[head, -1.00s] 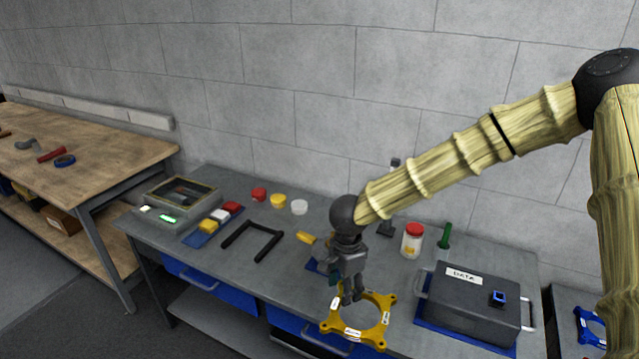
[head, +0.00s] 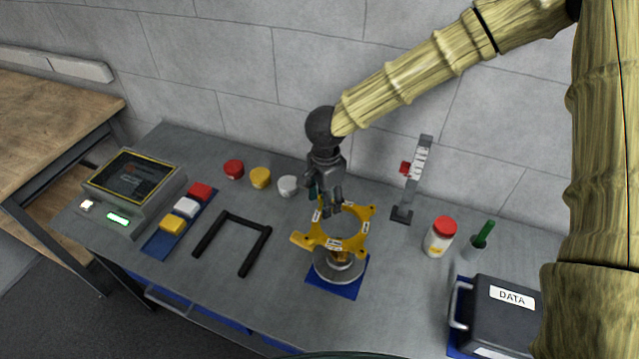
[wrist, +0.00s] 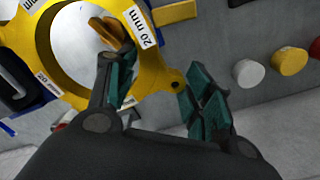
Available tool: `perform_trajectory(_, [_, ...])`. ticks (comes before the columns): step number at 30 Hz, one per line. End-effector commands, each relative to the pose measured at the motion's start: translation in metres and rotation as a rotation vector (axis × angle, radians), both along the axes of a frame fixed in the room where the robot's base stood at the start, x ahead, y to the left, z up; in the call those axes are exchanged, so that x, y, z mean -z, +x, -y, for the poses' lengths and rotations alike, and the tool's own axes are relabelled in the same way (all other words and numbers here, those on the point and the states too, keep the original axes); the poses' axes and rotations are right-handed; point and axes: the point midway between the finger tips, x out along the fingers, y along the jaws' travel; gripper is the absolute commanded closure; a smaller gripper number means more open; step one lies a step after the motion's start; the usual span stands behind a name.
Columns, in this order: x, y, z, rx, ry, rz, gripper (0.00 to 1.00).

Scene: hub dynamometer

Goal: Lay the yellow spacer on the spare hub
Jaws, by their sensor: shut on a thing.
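The yellow spacer (head: 366,232) is a ring with corner lugs and white labels. In the wrist view the spacer (wrist: 152,70) carries a "20 mm" label, and the two teal-padded fingers sit on either side of its rim. My gripper (head: 328,210) is shut on the far side of the spacer; it also shows in the wrist view (wrist: 160,82). The spare hub (head: 334,272), a grey disc with a brass-coloured centre, stands on a blue mat (head: 349,288). The spacer overlaps the hub's far part in the head view and appears raised above it. The exact gap is unclear.
A black U-shaped frame (head: 243,222) lies left of the hub. Red, yellow and white caps (head: 260,178) stand behind it. A gauge stand (head: 404,212), a red-lidded jar (head: 439,236) and a DATA case (head: 500,312) are to the right. A console (head: 132,186) stands at left.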

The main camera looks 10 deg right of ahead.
Motion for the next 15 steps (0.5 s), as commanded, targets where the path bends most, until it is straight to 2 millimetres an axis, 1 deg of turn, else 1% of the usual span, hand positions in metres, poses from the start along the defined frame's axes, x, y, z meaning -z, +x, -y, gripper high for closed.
perform_trajectory(3, [-0.002, -0.009, 0.001, 0.001, 0.0, 0.007, 0.92])
perform_trajectory(8, [-0.001, -0.014, 0.002, 0.003, 0.001, 0.012, 0.92])
perform_trajectory(11, [0.004, -0.01, 0.002, 0.002, 0.001, 0.008, 0.92])
perform_trajectory(15, [0.016, 0.003, 0.001, 0.002, 0.0, -0.004, 0.92])
